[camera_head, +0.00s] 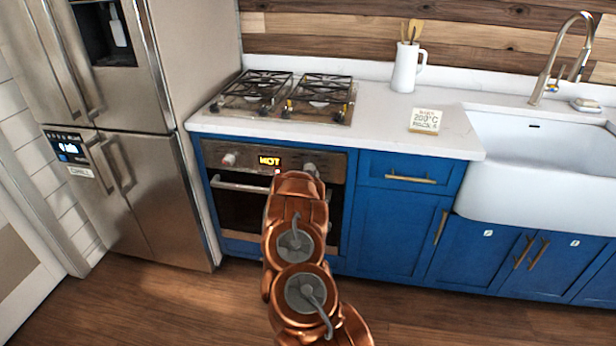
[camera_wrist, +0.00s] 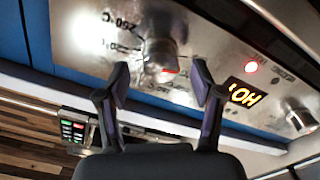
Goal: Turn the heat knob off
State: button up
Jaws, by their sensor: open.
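The heat knob (camera_wrist: 160,52) is a metal cylinder on the oven's front panel, with temperature marks including 250°C around it and a small red mark near its end. In the head view it (camera_head: 310,168) shows just above my arm. My gripper (camera_wrist: 161,74) is open, its two dark fingertips on either side of the knob's end, with gaps visible; I cannot tell whether they touch it. In the head view my arm hides the fingers. The oven display (camera_head: 269,160) reads HOT in yellow, and a red light (camera_wrist: 250,66) glows near it in the wrist view.
A second knob (camera_head: 229,159) is left of the display. The oven handle (camera_head: 240,187) runs below the panel. A gas hob (camera_head: 287,97) is above. A card reading 200°C (camera_head: 425,120) and a white jug (camera_head: 407,68) stand on the counter. The fridge (camera_head: 185,90) is at left.

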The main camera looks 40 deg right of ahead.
jog(key=v, duration=0.9)
dwell(0.6)
jog(key=w+a+r+n+t+y, duration=0.1)
jog(key=w+a+r+y, duration=0.25)
jog(key=a, duration=0.45)
jog(key=w+a+r+y, duration=0.3)
jog(key=w+a+y, duration=0.15)
jog(key=a, duration=0.35)
jog(key=s+a+r+n+g+y+p, duration=0.1)
jog(key=s+a+r+n+y, duration=0.2)
jog(key=a, duration=0.6)
jog(key=s+a+r+g+y, duration=0.15)
jog(key=a+r+y, duration=0.25)
jog(key=a, duration=0.6)
jog(key=s+a+r+n+g+y, duration=0.15)
jog(key=s+a, duration=0.25)
jog(key=s, duration=0.4)
jog(key=s+a+r+n+g, duration=0.1)
jog(key=s+a+r+g, duration=0.2)
jog(key=s, duration=0.6)
jog(key=s+r+g+h, duration=0.1)
jog(key=s+r+g, duration=0.1)
jog(key=s, duration=1.2)
jog(key=s+r+g+p, duration=0.1)
jog(key=s+r+g, duration=0.2)
jog(key=s, duration=1.1)
jog(key=shift+s+a+r+m+g+h, duration=0.2)
jog(key=shift+s+m+g+h, duration=0.2)
jog(key=shift+g, duration=0.2)
